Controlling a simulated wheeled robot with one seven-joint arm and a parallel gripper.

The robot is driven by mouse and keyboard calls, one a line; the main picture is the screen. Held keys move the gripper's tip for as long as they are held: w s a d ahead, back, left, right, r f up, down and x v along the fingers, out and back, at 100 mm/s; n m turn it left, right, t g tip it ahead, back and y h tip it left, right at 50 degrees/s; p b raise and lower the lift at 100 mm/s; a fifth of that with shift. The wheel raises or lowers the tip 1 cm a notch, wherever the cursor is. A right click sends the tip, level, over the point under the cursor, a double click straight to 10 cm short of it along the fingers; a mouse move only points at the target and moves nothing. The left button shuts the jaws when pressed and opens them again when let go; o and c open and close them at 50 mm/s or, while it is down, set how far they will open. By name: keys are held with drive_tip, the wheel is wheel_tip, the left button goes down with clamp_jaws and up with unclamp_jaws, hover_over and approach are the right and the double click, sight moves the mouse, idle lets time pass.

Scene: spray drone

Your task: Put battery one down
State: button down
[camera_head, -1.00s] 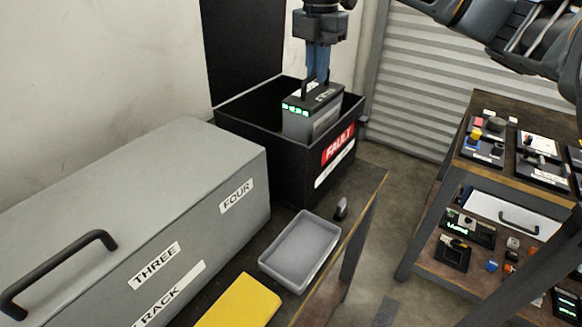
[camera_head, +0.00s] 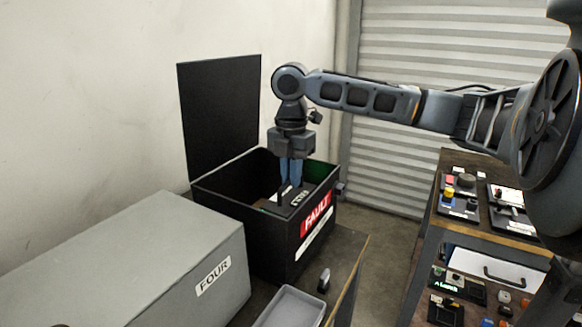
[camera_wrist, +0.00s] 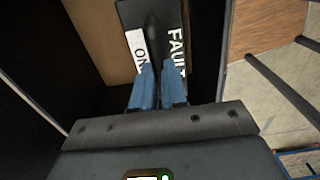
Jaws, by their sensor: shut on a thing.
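Battery one (camera_head: 300,199) is a dark block with a black top handle. It sits low inside the open black box with the red FAULT label (camera_head: 238,228), and only its top shows above the rim. My gripper (camera_head: 290,186) points straight down into the box, its blue fingers shut on the handle. In the wrist view my gripper (camera_wrist: 160,88) pinches the handle, and the battery's top (camera_wrist: 137,45) shows part of a white "ONE" tag and "FAULT" lettering. The battery looks upright. Whether its underside touches the box floor is hidden.
The box's black lid (camera_head: 219,118) stands open behind it, against the wall. A grey rack (camera_head: 140,260) marked FOUR is at the left. A grey tray (camera_head: 291,307) and a small dark object (camera_head: 324,280) lie in front. A bench with devices (camera_head: 480,205) stands at the right.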

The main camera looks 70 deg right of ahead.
drive_tip(key=shift+f, duration=1.25)
drive_tip(key=c, duration=1.2)
unclamp_jaws()
drive_tip(key=shift+f, duration=0.15)
drive_tip(key=shift+o, duration=0.2)
wheel_tip(320, 180, up, 12)
